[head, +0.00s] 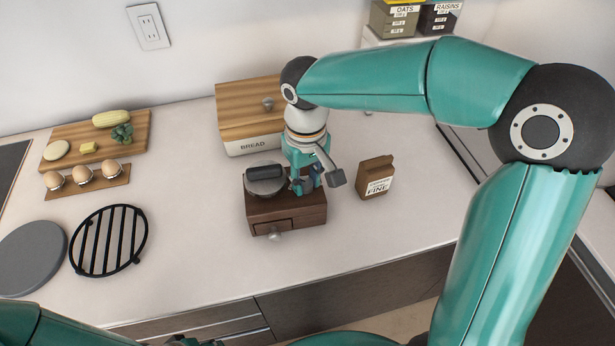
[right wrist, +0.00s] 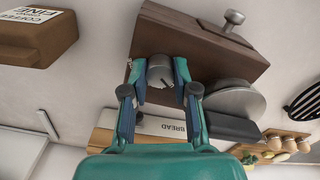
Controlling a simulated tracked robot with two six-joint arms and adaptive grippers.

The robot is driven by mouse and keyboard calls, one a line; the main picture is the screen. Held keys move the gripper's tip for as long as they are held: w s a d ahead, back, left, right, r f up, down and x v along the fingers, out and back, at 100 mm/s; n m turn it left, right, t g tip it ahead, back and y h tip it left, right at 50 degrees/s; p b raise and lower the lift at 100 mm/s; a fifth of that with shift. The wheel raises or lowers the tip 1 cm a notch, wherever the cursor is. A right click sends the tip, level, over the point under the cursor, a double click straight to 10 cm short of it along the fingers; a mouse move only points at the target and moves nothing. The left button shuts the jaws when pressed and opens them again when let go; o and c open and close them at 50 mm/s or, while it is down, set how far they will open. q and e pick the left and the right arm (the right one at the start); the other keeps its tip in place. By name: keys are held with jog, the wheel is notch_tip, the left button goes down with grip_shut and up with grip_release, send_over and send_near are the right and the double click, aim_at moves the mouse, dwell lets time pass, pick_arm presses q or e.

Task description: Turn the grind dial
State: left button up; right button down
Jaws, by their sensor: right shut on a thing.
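The coffee grinder (head: 290,213) is a dark brown wooden box with a drawer, a small front knob and a round metal top. It stands on the counter and also shows upside down in the right wrist view (right wrist: 200,45). The grind dial (right wrist: 159,72) is a short grey metal cylinder with a dark mark on its face. My right gripper (right wrist: 161,80) is shut on the dial, one finger on each side. In the head view my right gripper (head: 304,184) largely hides the dial. Only dark parts of my left arm's end show at the bottom edge; its fingers are unclear.
A brown coffee packet (head: 376,178) labelled FINE stands right of the grinder. The bread box (head: 250,105) is close behind it. A black round rack (head: 108,240), a grey disc (head: 32,258), eggs (head: 82,175) and a food board (head: 140,128) lie left. The counter front is clear.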

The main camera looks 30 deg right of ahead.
aim_at(306, 182)
jog(key=shift+n, duration=0.5)
jog(key=c, duration=1.2)
grip_release()
jog(key=shift+r, duration=0.15)
notch_tip(306, 182, up, 12)
jog(key=shift+f, duration=0.15)
